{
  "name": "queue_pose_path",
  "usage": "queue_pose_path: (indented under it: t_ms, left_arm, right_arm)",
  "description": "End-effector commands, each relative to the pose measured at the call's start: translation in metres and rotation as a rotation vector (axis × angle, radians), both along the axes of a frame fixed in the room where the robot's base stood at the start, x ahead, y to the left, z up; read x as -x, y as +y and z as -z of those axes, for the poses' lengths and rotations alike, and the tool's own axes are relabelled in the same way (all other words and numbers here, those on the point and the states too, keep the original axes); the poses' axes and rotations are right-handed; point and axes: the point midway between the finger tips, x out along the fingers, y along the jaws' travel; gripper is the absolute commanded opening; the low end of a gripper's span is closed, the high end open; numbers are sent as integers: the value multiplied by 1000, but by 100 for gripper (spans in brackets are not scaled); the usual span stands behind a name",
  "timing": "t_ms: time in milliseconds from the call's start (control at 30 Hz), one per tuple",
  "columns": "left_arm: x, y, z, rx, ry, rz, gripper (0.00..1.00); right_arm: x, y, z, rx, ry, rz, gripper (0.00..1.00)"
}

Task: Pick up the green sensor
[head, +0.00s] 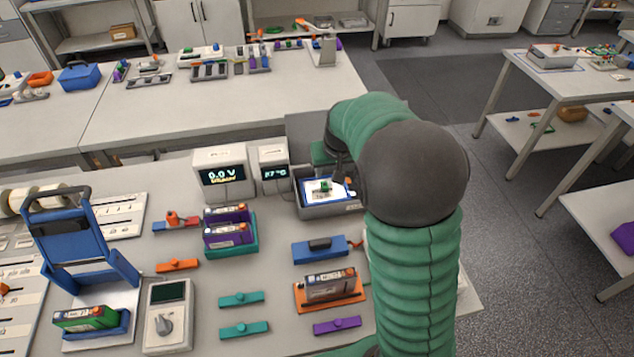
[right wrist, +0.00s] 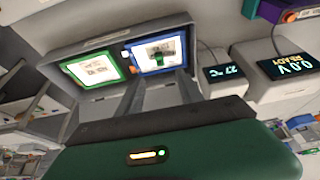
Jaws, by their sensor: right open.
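A small green piece, which looks like the green sensor (head: 323,188), sits in a grey tray (head: 334,210) beside the meters. In the right wrist view the green piece (right wrist: 159,59) is on the blue-framed picture card (right wrist: 172,65) in the tray. A green-framed card (right wrist: 90,70) lies to its left. My right gripper (head: 338,168) is over the back of the tray, largely hidden behind my own arm in the head view. In the right wrist view its grey fingers (right wrist: 152,98) are apart and empty, pointing toward the tray. My left gripper is out of view.
A voltage meter (head: 222,174) and a temperature meter (head: 273,168) stand left of the tray. A blue block (head: 320,250), an orange holder with a battery (head: 330,290) and a teal rack (head: 230,240) stand nearer. Bare table lies between them.

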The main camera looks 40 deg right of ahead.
Motion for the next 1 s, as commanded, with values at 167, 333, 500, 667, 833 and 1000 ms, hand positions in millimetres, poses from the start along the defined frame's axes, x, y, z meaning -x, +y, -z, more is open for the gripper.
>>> queue_pose_path:
  t_ms: [167, 333, 500, 667, 833, 1000]
  left_arm:
    - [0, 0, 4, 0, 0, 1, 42]
    - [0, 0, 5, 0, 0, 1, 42]
    - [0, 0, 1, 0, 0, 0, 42]
    - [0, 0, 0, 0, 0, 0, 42]
    - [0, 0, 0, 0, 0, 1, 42]
    - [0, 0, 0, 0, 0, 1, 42]
  right_arm:
    - [-19, -6, 47, 2, 9, 0, 44]
    - [-30, -7, 68, 7, 6, -3, 44]
    - [-38, -13, 86, 6, 6, -1, 44]
    - [-49, -22, 112, 2, 6, -1, 44]
    - [-52, -24, 117, 2, 3, -1, 44]
    - [-52, -22, 117, 4, 4, -2, 31]
